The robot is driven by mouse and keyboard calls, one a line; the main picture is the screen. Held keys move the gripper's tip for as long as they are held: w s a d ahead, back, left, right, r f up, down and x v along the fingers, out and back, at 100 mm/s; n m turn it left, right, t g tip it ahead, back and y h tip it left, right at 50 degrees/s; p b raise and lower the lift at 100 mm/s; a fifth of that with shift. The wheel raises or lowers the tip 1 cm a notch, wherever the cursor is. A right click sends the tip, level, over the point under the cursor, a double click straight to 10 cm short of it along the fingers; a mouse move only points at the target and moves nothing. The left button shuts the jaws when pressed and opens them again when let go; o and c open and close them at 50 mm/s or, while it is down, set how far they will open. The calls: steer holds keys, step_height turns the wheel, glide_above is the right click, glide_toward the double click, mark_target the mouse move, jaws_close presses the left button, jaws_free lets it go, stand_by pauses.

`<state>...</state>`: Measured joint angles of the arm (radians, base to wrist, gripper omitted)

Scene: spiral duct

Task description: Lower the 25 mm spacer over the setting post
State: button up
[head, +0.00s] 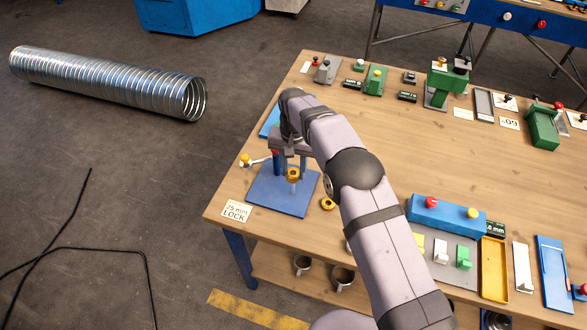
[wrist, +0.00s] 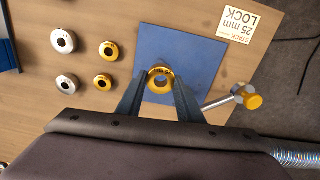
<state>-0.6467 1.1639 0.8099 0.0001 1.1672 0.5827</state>
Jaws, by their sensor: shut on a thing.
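The gold spacer (wrist: 161,70) sits between my gripper's fingertips (wrist: 160,88), which are shut on it, and its hole faces the wrist camera. In the head view the spacer (head: 293,174) shows above the blue base plate (head: 272,203) of the fixture. The setting post is largely hidden by the spacer and my fingers; I cannot tell whether the spacer is around it or just above it. A lever with a yellow knob (head: 245,160) sticks out at the plate's left; the knob (wrist: 252,101) is right of my fingers in the wrist view.
Loose gold (wrist: 109,50) and silver rings (wrist: 64,41) lie on the wooden table (head: 420,145) beside the plate. A card reading 25 mm LOCK (head: 236,211) lies at the near left corner. A blue block (head: 447,215) and trays stand at right. The table's middle is clear.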

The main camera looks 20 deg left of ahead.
steer(key=shift+f+b, duration=1.1)
steer(key=shift+f, duration=0.5)
stand_by(1.5)
steer(key=o, duration=1.9)
steer(key=shift+c, duration=0.2)
steer(key=shift+r, duration=0.1)
steer(key=shift+r+p, duration=2.5)
steer(key=shift+r, duration=1.45)
